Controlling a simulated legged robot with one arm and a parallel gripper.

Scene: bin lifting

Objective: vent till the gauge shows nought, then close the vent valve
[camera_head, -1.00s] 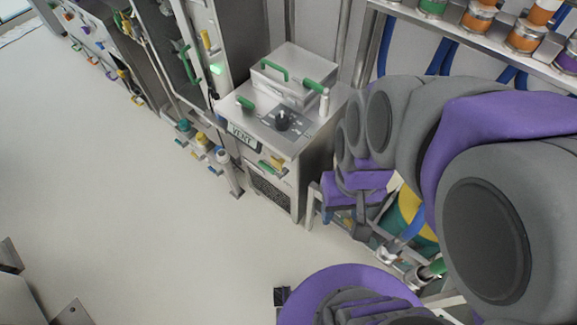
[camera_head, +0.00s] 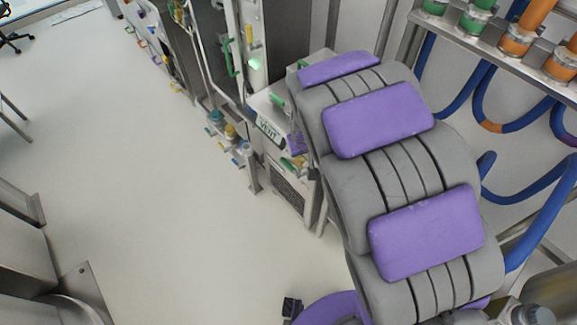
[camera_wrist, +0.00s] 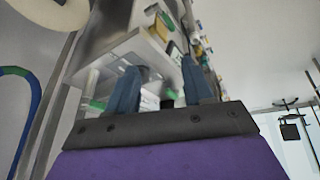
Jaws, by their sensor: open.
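The steel cabinet marked VENT (camera_head: 270,128) stands beyond my arm in the head view. My arm hides most of its top, including the black knob seen there earlier. No gauge reading can be made out in either view.
A tall rack with a lit green lamp (camera_head: 255,63) stands left of the cabinet. Blue hoses (camera_head: 545,205) hang below a shelf of orange and green fittings (camera_head: 515,40) at right. The pale floor (camera_head: 130,170) at left is open.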

